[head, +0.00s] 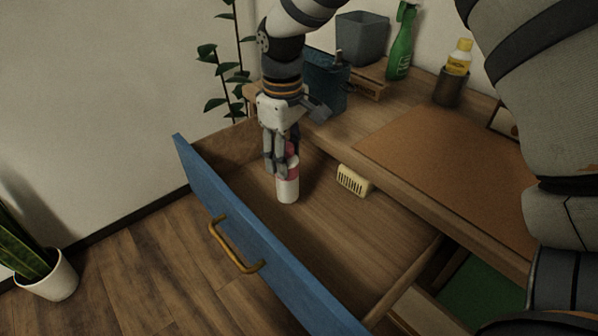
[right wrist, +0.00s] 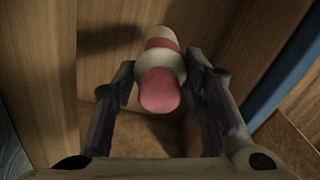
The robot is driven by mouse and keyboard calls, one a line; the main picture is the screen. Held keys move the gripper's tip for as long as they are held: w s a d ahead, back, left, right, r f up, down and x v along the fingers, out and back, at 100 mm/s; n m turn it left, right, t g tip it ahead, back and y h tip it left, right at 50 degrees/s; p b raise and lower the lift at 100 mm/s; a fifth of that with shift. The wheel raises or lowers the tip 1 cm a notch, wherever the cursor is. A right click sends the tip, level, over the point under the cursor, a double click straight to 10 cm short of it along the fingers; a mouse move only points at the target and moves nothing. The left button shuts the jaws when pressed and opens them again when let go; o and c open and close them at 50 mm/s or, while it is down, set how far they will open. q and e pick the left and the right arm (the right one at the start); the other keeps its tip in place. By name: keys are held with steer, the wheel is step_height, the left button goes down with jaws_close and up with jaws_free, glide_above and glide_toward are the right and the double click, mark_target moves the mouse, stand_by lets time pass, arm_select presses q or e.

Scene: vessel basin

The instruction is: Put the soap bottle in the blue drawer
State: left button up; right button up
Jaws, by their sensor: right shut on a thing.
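The soap bottle, white with a pink band and pink cap, is upright in my right gripper (head: 281,168). In the right wrist view the pink cap (right wrist: 160,90) points at the camera, and the fingers of the right gripper (right wrist: 160,78) close on the bottle from both sides. My left gripper is not in view.
A cream slotted object (head: 354,180) lies in the drawer beside the desk edge. The desk holds a blue box (head: 325,82), a grey bin (head: 361,40), a green spray bottle (head: 403,42), a yellow-capped bottle (head: 459,58) in a dark holder and a brown mat (head: 450,165). The drawer's front part is clear.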

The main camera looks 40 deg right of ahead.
step_height(320, 180, down, 5)
steer(key=shift+w+f, duration=0.1)
steer(key=shift+f, duration=0.1)
steer(key=shift+f, duration=0.15)
steer(key=o, duration=1.3)
step_height(320, 180, up, 12)
steer(key=shift+r+p, duration=0.15)
steer(key=shift+p, duration=0.25)
